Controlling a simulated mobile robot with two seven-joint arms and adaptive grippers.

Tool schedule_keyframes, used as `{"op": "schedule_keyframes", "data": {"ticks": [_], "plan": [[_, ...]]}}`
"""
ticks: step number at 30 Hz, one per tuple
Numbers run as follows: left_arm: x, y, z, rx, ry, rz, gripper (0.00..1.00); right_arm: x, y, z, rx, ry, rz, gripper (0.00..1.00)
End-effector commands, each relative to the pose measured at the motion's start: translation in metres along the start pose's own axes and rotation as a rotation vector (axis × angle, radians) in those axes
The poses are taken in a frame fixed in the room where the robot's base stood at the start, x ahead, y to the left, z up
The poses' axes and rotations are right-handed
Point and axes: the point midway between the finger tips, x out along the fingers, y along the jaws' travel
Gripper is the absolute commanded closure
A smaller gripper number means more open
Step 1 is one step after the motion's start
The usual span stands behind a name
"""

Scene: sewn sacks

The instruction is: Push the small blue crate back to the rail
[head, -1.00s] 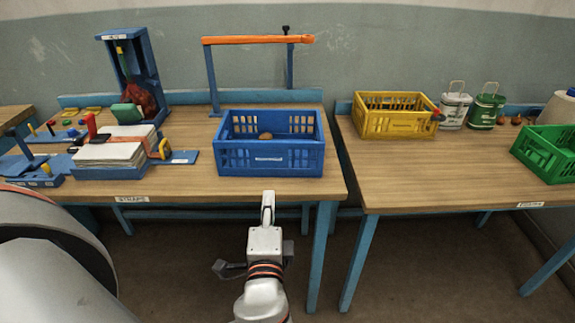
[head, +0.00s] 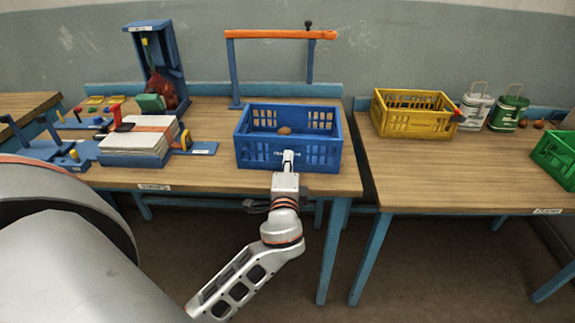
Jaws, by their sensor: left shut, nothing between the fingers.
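The small blue crate (head: 256,151) stands upright on the right part of the left wooden table, with a small brown round item (head: 284,130) inside. Behind it, the blue rail (head: 210,89) runs along the table's back edge, with a strip of bare wood between them. My left gripper (head: 288,156) is shut and empty. Its fingertips are in front of the crate's front wall, right of its middle, and overlap it in the view. I cannot tell whether they touch it. My right gripper is not in view.
An orange bar on blue posts (head: 280,34) stands behind the crate. A stack of white sacks (head: 135,142) and a blue stand (head: 158,60) are to its left. Across a gap, the right table holds a yellow crate (head: 415,122), canisters (head: 508,112) and a green crate (head: 556,155).

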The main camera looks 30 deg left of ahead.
Motion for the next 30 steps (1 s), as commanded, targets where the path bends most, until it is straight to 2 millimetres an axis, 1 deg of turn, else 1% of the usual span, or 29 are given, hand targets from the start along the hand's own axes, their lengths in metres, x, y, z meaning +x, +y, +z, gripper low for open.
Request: {"op": "schedule_keyframes", "data": {"ticks": [10, 12, 14, 17, 18, 22, 26, 30], "plan": [[0.002, 0.0, 0.0, 0.0, 0.0, 0.0, 1.0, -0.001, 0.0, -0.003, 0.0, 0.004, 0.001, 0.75], [0.006, 0.0, 0.0, 0.0, -0.001, 0.0, 1.0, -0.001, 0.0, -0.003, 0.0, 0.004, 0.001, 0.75], [0.014, -0.001, -0.001, 0.0, -0.001, -0.001, 1.0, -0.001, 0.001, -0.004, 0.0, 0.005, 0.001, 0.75], [0.039, -0.002, 0.0, 0.0, -0.002, -0.002, 1.0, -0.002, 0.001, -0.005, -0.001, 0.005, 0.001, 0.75], [0.051, -0.002, 0.0, -0.001, -0.003, -0.002, 1.0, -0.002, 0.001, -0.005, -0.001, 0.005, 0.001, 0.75], [0.09, -0.001, 0.0, -0.001, -0.002, -0.002, 1.0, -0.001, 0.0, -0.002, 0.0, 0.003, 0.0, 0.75], [0.125, 0.001, 0.0, -0.001, -0.003, 0.0, 1.0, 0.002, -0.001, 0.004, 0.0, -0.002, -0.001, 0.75], [0.16, 0.002, 0.0, 0.0, -0.002, 0.0, 1.0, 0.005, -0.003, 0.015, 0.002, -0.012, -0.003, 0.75]]}}
